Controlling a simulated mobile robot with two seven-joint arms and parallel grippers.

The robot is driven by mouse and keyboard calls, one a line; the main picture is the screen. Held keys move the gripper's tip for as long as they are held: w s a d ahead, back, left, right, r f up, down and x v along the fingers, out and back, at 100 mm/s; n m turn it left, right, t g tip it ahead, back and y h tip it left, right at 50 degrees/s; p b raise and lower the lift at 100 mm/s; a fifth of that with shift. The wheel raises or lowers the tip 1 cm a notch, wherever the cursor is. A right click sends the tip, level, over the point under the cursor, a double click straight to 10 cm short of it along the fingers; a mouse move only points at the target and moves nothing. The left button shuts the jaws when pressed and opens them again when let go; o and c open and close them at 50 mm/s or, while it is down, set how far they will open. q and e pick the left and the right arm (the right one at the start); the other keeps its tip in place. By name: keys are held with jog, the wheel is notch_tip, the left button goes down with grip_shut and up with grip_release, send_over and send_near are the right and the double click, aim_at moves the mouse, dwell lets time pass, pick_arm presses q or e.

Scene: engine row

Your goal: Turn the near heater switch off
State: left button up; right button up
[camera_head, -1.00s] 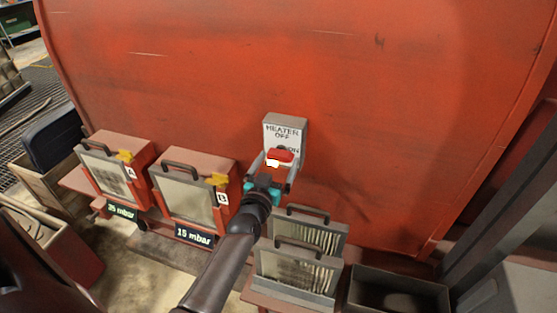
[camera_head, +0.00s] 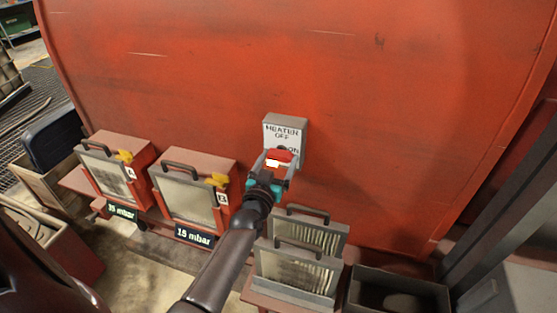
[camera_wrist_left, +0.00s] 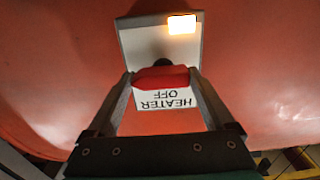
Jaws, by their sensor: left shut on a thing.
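The heater switch (camera_head: 299,136) is a grey box with a pale face on the red wall, marked HEATER OFF at the top and ON lower right. Its red handle (camera_head: 281,156) sits in the lower part of the face, beside the ON mark. My left gripper (camera_head: 278,160) is shut on the handle, one finger on each side. In the left wrist view the fingers flank the red handle (camera_wrist_left: 161,78), the HEATER OFF label reads upside down, and a lamp (camera_wrist_left: 182,24) on the box glows. My right gripper is not in view.
Two red filter housings (camera_head: 196,190) with yellow levers and pressure displays stand at left. Two pale filter panels (camera_head: 299,268) with dark handles stand below the switch. A dark open bin (camera_head: 398,296) is at lower right. The wall around the switch is clear.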

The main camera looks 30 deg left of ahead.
pick_arm(q)
jog(key=shift+c, duration=0.6)
jog(key=n, duration=0.3)
jog(key=shift+r, duration=0.1)
jog(key=n, duration=0.5)
jog(key=shift+n+p, duration=0.3)
jog(key=shift+p, duration=0.05)
jog(key=n, duration=0.4)
jog(key=shift+a+n, duration=0.1)
jog(key=shift+n, duration=0.2)
jog(key=n+b, duration=0.1)
jog(key=n, duration=0.3)
jog(key=shift+a+r+n, duration=0.1)
jog(key=shift+n, duration=0.2)
